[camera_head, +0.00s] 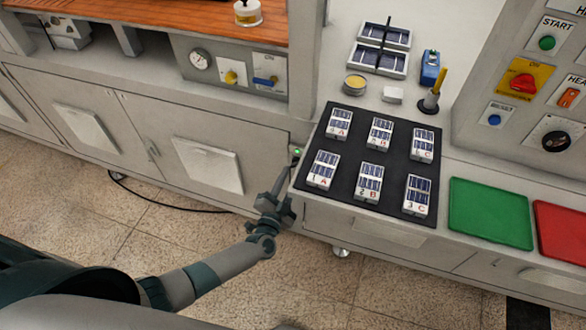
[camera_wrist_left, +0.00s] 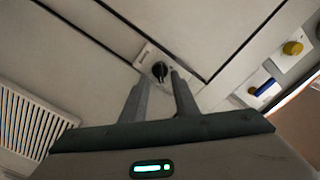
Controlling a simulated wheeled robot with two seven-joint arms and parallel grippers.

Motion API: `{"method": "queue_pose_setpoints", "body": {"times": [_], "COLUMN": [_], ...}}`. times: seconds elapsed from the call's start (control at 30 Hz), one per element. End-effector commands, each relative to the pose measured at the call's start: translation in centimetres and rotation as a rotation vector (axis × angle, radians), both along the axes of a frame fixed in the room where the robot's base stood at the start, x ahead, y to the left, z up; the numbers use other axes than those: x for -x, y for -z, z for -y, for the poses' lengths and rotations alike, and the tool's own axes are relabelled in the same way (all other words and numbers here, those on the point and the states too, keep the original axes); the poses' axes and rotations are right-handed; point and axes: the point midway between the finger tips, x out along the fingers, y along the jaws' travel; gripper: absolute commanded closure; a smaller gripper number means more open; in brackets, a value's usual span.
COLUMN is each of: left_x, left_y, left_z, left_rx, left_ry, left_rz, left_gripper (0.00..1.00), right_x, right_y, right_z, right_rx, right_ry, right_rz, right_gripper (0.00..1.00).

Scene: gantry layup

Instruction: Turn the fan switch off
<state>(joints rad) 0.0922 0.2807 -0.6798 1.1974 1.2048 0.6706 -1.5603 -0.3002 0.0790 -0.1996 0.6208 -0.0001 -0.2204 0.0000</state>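A small switch plate with a black rotary knob (camera_wrist_left: 160,69) is on the grey cabinet front in the left wrist view. Its label is too small to read. In the head view this small plate (camera_head: 297,151) shows a lit green lamp at the bench corner, left of the black mat. My left gripper (camera_head: 289,168) reaches up to it from below. In the left wrist view its two fingers (camera_wrist_left: 160,77) are apart, with the knob just ahead of and between the tips. I cannot tell whether they touch it. My right gripper is in neither view.
A black mat (camera_head: 316,199) with several labelled blocks lies on the bench, with green (camera_head: 490,212) and red (camera_head: 563,235) trays to the right. A control panel (camera_head: 485,133) stands at right. A yellow knob (camera_head: 231,77) and blue valve handle (camera_head: 265,81) are at upper left.

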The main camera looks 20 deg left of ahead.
Motion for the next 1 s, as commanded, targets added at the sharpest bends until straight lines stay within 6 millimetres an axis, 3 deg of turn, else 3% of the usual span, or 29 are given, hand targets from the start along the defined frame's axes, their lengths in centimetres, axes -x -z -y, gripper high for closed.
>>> {"method": "queue_pose_setpoints", "body": {"times": [0.1,0.3,0.73,0.83,1.0], "left_x": [-1.8,-3.5,-4.0,-4.0,-4.0], "left_y": [-0.1,0.0,0.0,0.0,0.0], "left_z": [0.1,0.1,0.1,0.1,0.1], "left_rx": [-0.002,0.0,0.0,0.0,0.001], "left_ry": [0.0,0.0,0.0,0.0,0.0], "left_rz": [0.001,0.0,0.0,0.0,0.0], "left_gripper": [0.73,0.73,0.73,0.97,0.99], "right_x": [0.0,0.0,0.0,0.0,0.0], "right_y": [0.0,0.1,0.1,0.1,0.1], "right_z": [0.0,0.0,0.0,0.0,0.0], "right_rx": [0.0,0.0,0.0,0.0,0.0], "right_ry": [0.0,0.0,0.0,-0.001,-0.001], "right_rz": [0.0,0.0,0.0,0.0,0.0], "right_gripper": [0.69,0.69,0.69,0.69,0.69]}}
